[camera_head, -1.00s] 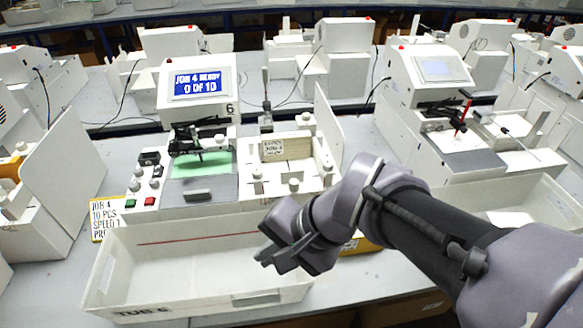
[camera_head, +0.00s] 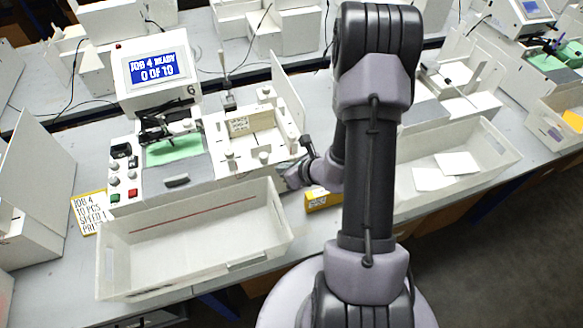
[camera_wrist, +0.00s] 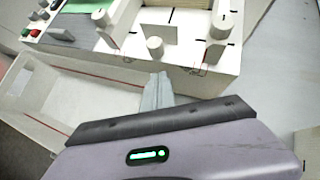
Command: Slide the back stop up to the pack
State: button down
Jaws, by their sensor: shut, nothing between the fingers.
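The cream pack (camera_head: 265,121) lies in the feeder tray (camera_head: 277,152) right of the plotter, with a printed label on its left end. Which knobbed piece is the back stop I cannot tell. My gripper (camera_head: 291,180) is shut and empty, just off the tray's front right corner. In the wrist view the narrow fingers (camera_wrist: 157,82) point at the tray's near wall, below a white knob (camera_wrist: 155,47). I cannot tell whether they touch.
An empty white tub (camera_head: 185,245) stands in front of the plotter, left of my gripper. The plotter screen (camera_head: 156,68) reads JOB 4 READY, 0 OF 10. A tall white panel (camera_head: 288,92) stands at the tray's right. A yellow box (camera_head: 322,199) lies under my wrist.

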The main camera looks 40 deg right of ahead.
aim_at(267, 161)
jog(key=w, duration=0.4)
jog(key=shift+w+a+f, duration=0.1)
jog(key=shift+w+a, duration=0.05)
jog(key=shift+a, duration=0.25)
jog(key=w+d, duration=0.1)
jog(key=w, duration=0.2)
jog(key=w+d, duration=0.1)
jog(key=w, duration=0.3)
jog(key=w+d, duration=0.1)
jog(key=w, duration=0.2)
jog(key=shift+w+d, duration=0.1)
jog(key=shift+w, duration=0.25)
